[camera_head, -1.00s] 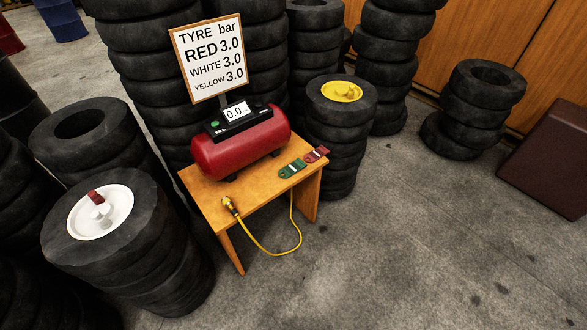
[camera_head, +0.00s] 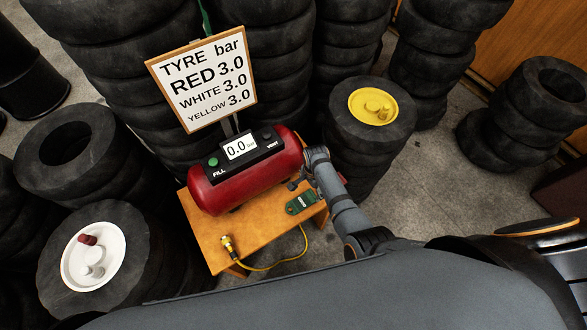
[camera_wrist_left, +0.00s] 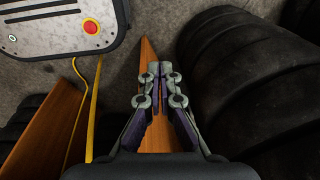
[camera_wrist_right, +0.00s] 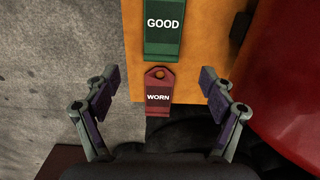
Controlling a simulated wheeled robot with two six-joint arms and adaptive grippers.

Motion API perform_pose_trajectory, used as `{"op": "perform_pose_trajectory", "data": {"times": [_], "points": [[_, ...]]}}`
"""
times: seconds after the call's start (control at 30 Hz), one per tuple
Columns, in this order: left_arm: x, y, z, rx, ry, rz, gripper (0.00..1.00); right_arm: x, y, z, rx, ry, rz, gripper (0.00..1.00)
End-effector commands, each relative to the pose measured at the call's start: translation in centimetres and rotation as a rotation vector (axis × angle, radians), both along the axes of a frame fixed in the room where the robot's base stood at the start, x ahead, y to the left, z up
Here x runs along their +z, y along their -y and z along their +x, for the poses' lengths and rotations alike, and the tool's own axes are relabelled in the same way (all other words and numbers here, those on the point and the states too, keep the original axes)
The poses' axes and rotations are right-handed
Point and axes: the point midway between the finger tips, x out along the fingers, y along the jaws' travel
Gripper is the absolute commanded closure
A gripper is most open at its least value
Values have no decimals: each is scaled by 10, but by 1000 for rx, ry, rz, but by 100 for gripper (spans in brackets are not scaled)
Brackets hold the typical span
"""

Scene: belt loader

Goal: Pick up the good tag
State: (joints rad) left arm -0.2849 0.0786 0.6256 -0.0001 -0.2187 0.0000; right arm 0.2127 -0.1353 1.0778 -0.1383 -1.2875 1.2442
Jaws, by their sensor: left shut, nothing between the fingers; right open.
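The good tag is green (camera_head: 301,203) and lies flat on the wooden table near its right end. In the right wrist view the good tag (camera_wrist_right: 165,25) is at the top, its word GOOD readable and its upper end cut off. The red worn tag (camera_wrist_right: 158,95) lies just below it, between the fingers of my right gripper (camera_wrist_right: 158,82). That gripper is open and empty. In the head view it is by the tank's right end (camera_head: 295,184), and my arm hides most of the worn tag. My left gripper (camera_wrist_left: 158,72) is shut and empty, outside the head view.
A red compressor (camera_head: 243,172) stands on the table (camera_head: 205,232), its display reading 0.0. A yellow hose (camera_head: 275,266) hangs at the front edge. A TYRE bar sign (camera_head: 205,80) stands behind. Tyre stacks with a white hub (camera_head: 112,252) and yellow hub (camera_head: 360,105) flank the table.

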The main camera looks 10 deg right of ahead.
Motion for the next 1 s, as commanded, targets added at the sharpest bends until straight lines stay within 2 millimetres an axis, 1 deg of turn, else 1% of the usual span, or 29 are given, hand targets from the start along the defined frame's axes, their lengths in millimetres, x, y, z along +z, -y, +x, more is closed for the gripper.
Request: {"op": "perform_pose_trajectory", "data": {"times": [0.03, 0.1, 0.17, 0.27, 0.37, 0.47, 0.5, 0.6, 0.67, 0.77, 0.83, 0.93, 1.0], "points": [[3, 0, -10, 0, -15, 0, 100, 11, -3, 3, -24, -5, 1, 17], [3, 0, -15, 1, -23, 0, 100, 15, -4, 6, -43, -9, 1, 17], [2, 0, -17, 1, -25, 0, 100, 16, -4, 6, -49, -10, 0, 17], [-2, 0, -18, 1, -27, 1, 100, 11, -3, 6, -48, -9, 0, 17], [-15, -3, -23, 0, -33, 4, 100, -1, -3, 6, -47, -9, 0, 17], [-34, -6, -28, -1, -40, 7, 100, -19, -3, 6, -46, -8, 0, 17], [-42, -6, -29, -1, -41, 7, 100, -27, -3, 6, -46, -8, 0, 17], [-56, -6, -26, 0, -37, 7, 100, -40, -2, 6, -46, -7, 0, 17], [-59, -5, -21, 0, -31, 6, 100, -42, -2, 6, -46, -7, 0, 17], [-56, -2, -12, 0, -17, 1, 100, -39, -2, 6, -45, -7, 0, 17], [-58, 0, -9, 0, -11, 0, 100, -42, -2, 5, -45, -8, 0, 17], [-70, 0, -10, 0, -11, 0, 100, -54, 1, 3, -45, -9, 0, 17], [-83, 0, -12, 0, -14, 0, 100, -67, 4, 1, -45, -9, -2, 17]]}}
